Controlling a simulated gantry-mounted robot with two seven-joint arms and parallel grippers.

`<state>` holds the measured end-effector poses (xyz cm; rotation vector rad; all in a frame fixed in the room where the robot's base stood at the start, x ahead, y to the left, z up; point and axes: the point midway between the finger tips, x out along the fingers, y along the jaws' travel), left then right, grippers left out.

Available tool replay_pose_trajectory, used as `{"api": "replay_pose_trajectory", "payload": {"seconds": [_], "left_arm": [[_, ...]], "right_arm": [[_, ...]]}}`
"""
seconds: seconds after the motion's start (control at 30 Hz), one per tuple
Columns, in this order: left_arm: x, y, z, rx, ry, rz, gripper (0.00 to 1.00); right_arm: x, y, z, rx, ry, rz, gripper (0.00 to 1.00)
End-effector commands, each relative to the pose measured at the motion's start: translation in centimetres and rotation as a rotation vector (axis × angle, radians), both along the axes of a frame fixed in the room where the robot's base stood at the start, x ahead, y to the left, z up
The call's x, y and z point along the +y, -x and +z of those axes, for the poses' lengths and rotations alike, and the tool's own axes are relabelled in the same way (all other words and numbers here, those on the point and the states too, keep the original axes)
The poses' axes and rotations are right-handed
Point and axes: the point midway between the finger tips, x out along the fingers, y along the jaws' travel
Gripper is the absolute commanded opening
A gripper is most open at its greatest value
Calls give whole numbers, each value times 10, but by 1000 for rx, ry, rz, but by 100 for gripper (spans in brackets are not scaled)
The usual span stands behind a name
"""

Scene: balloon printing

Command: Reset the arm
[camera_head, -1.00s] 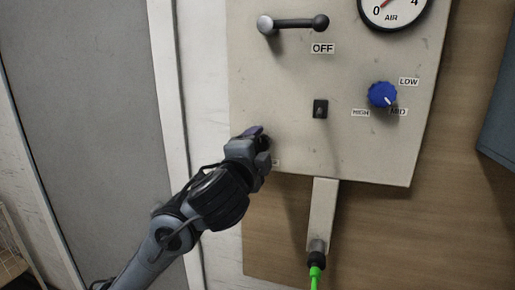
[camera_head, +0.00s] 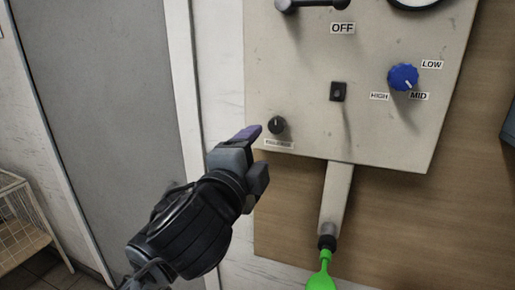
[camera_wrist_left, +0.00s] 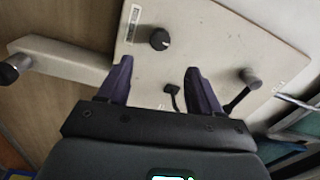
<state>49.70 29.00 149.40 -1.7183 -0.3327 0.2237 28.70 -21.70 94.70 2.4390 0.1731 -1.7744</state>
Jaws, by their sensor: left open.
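My left gripper (camera_head: 258,154) is in front of the lower left corner of the beige control panel (camera_head: 300,75). Its purple-tipped fingers are apart and empty. A small black knob (camera_head: 277,125) on the panel sits just beyond the upper finger in the head view. In the left wrist view the fingers (camera_wrist_left: 159,66) are spread, and the black knob (camera_wrist_left: 160,39) shows ahead of the gap, not gripped. My right gripper is not in any view.
The panel carries a blue knob (camera_head: 403,77), a black switch (camera_head: 338,92) and a lever (camera_head: 312,4) above the OFF label. A green balloon (camera_head: 321,279) hangs from the nozzle below. A wire rack (camera_head: 25,225) stands at the lower left.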

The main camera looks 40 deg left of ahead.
Motion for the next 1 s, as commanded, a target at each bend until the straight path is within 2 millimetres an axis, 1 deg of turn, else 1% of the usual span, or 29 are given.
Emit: {"api": "replay_pose_trajectory", "payload": {"seconds": [0.37, 0.47, 0.53, 0.57, 0.67, 0.7, 0.77, 0.8, 0.87, 0.9, 0.97, 1.0], "left_arm": [[0, -1, -2, 3, 0, 0, 65], [0, -5, -13, 29, 0, 0, 65], [-1, -10, -31, 68, 2, -3, 65], [-2, -12, -42, 90, 5, -7, 65], [-7, -21, -90, 189, 21, -21, 65], [-10, -24, -114, 238, 30, -27, 65], [-14, -25, -153, 318, 49, -39, 65], [-18, -24, -181, 373, 65, -47, 65], [-23, -19, -223, 458, 94, -58, 65], [-27, -13, -250, 512, 117, -64, 65], [-32, -2, -290, 592, 155, -71, 65], [-35, 7, -315, 642, 187, -73, 65]], "right_arm": [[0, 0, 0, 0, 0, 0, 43], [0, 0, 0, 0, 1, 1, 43], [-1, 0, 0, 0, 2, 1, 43], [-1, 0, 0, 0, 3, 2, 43], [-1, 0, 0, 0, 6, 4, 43], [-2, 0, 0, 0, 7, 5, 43], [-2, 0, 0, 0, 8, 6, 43], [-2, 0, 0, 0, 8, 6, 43], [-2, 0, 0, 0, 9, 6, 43], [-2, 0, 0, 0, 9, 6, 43], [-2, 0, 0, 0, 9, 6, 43], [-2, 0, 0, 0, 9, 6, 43]]}}
